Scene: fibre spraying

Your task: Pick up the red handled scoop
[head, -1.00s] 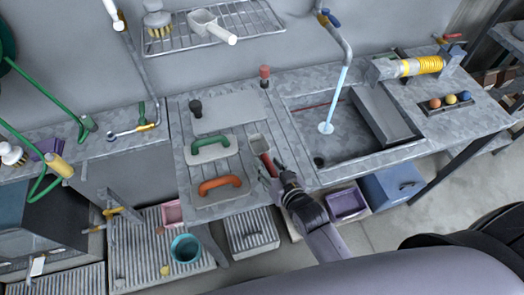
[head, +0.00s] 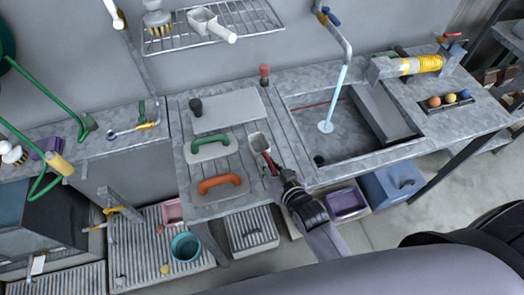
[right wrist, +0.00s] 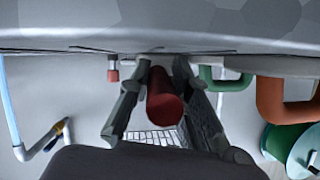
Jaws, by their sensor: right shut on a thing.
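The red-handled scoop (head: 259,143) has a pale grey bowl and lies on the ribbed drainboard left of the sink, bowl toward the wall. My right gripper (head: 271,172) is shut on its red handle, near the counter's front edge. In the right wrist view, the red handle (right wrist: 164,100) sits between the two fingers of my right gripper (right wrist: 163,95), and the bowl is hidden. I cannot tell whether the scoop is clear of the board. My left gripper is out of view.
A green-handled tool (head: 211,143) and an orange-handled tool (head: 220,184) lie just left of the scoop. A grey board (head: 228,111) is behind them. The sink (head: 345,125), with running water, is to the right. A white scoop (head: 211,24) rests on the wire rack above.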

